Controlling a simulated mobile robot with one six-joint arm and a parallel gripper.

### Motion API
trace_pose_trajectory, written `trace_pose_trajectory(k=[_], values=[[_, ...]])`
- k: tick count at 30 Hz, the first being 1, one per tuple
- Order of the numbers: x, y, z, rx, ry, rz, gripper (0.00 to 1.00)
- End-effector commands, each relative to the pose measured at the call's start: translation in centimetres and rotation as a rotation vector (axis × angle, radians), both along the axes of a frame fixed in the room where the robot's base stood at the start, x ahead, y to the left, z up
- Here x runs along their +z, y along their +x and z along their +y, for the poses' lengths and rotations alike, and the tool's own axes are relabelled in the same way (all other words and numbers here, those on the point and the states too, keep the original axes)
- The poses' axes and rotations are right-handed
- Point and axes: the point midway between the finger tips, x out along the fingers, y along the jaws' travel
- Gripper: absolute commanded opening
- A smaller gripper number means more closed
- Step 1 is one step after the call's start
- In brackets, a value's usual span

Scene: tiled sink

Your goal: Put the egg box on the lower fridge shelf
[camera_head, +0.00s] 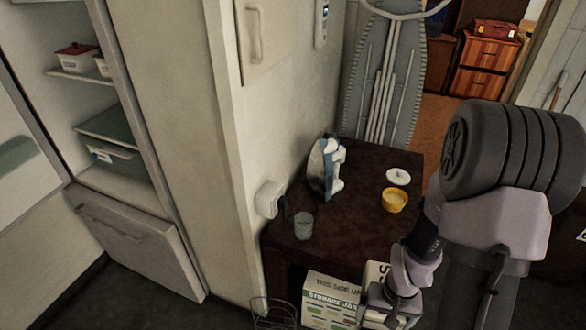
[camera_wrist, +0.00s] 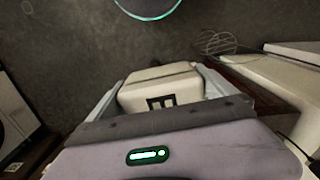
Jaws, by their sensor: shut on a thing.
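My gripper (camera_head: 388,298) is low at the bottom of the head view, in front of the dark table. It is shut on the egg box (camera_head: 377,272), a cream box with dark letters, partly hidden by the gripper. In the wrist view the egg box (camera_wrist: 160,86) sits between the two fingers. The fridge stands open at the left of the head view, far from my gripper. The upper shelf (camera_head: 80,76) holds a red-lidded container (camera_head: 76,55).
A storage jar carton (camera_head: 331,302) and a wire basket (camera_head: 273,314) are left of my gripper. The dark table (camera_head: 345,228) bears an iron (camera_head: 326,168), a yellow bowl (camera_head: 394,200), a white lid (camera_head: 398,177) and a glass (camera_head: 303,226). A wall corner stands between table and fridge.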

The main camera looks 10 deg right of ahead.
Motion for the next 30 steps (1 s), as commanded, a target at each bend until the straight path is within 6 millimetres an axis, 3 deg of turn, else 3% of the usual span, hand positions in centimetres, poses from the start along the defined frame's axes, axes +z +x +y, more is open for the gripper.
trace_pose_trajectory(k=[8, 15, 20, 30], values=[[4.2, 6.8, 4.9, 0.188, -0.003, -0.006, 0.27], [9.1, 11.4, 11.4, 0.354, -0.003, -0.006, 0.27], [10.7, 12.2, 13.5, 0.400, -0.002, -0.004, 0.27], [10.7, 12.2, 13.6, 0.402, -0.002, -0.003, 0.27]])
